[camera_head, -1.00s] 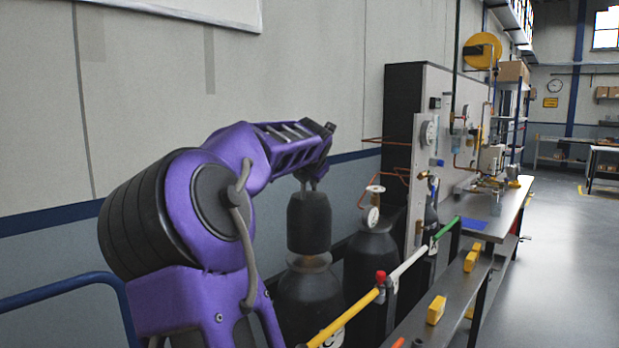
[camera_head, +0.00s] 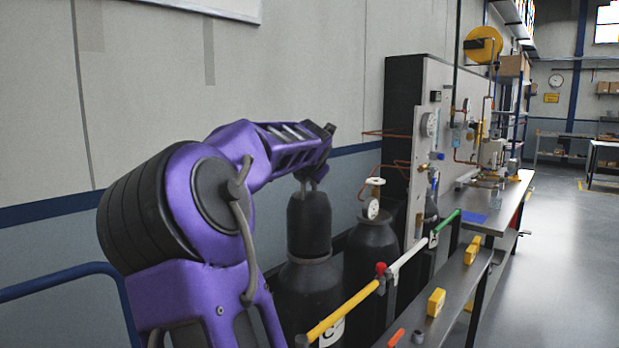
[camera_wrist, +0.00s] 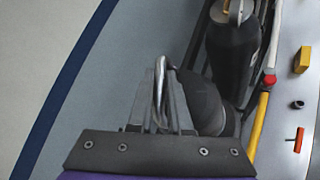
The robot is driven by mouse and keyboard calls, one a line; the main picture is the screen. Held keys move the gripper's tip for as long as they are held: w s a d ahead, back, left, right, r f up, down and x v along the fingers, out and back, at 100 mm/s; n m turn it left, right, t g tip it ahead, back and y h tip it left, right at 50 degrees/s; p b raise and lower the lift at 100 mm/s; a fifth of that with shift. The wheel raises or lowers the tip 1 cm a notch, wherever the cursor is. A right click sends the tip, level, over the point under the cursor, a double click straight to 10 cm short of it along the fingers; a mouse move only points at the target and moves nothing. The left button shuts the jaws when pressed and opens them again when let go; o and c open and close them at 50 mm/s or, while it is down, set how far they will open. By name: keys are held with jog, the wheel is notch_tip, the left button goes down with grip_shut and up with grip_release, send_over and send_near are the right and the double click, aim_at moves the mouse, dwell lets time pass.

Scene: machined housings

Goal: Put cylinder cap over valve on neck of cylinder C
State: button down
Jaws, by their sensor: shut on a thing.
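The dark cylinder cap (camera_head: 309,225) is upright in the head view, with its top in my gripper (camera_head: 312,184). My gripper is shut on it. Cylinder C (camera_head: 309,292) is the dark cylinder directly below, behind the yellow rail with a "C" label. The cap's lower edge meets the cylinder's neck ring (camera_head: 309,260) with no clear gap. The valve is hidden, and full seating cannot be told. In the wrist view, my gripper (camera_wrist: 162,72) is beside the dark rounded cap (camera_wrist: 203,105).
The yellow, white and green rail (camera_head: 345,308) runs in front. A bench (camera_head: 440,322) holds yellow blocks (camera_head: 435,302). The wall is behind.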

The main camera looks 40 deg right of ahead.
jog(key=shift+f, duration=0.35)
jog(key=c, duration=0.8)
grip_release()
jog(key=shift+o, duration=0.2)
jog(key=shift+f, duration=0.15)
jog(key=shift+s+a+r, duration=0.3)
jog(key=shift+a+r, duration=0.1)
jog(key=shift+r, duration=0.05)
jog(key=p+v, duration=0.3)
jog(key=v, duration=1.3)
jog(key=shift+s, duration=0.1)
